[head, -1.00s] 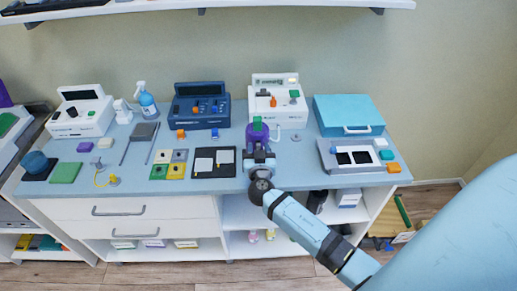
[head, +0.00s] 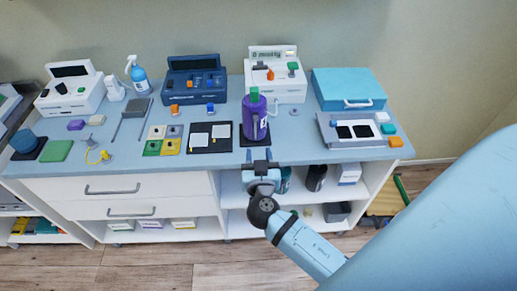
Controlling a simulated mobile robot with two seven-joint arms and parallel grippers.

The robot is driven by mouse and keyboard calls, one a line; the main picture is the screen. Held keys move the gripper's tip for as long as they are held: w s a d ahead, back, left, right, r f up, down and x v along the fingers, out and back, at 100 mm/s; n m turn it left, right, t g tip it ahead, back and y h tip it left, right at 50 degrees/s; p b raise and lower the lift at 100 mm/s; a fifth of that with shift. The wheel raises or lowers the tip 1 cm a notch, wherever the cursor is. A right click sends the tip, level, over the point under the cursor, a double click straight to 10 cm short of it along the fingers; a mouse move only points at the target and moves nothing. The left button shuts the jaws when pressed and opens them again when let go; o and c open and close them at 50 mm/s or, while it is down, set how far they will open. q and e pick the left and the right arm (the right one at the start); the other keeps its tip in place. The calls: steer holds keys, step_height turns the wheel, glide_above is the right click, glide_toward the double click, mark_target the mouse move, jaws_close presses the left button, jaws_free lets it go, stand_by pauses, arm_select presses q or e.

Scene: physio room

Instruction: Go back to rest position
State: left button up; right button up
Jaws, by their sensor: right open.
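My right gripper (head: 261,164) is open and empty in the head view. It is in front of the counter's front edge, with its fingers pointing at the counter. A purple bottle with a green cap (head: 254,118) stands upright on a dark square mat (head: 245,141) just beyond the fingertips, apart from them. My left gripper is not in view.
The counter (head: 300,153) holds a white device (head: 275,77), a dark blue device (head: 194,80), a light blue case (head: 347,90) and a grey tray (head: 333,138). Below are drawers (head: 118,191) and open shelves. Floor (head: 190,275) is clear in front.

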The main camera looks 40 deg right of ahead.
stand_by(0.3)
steer(key=s+a+f+n+g+y+p, duration=0.2)
steer(key=s+a+f+n+y, duration=0.2)
steer(key=s+f+y, duration=0.2)
steer(key=s+a+f+n+g+y+p, duration=0.2)
steer(key=s+a+f+n+y, duration=0.3)
steer(key=s, duration=0.4)
steer(key=shift+a+f+y, duration=0.3)
steer(key=shift+f+y, duration=0.15)
steer(key=shift+y, duration=0.45)
steer(key=shift+d, duration=0.1)
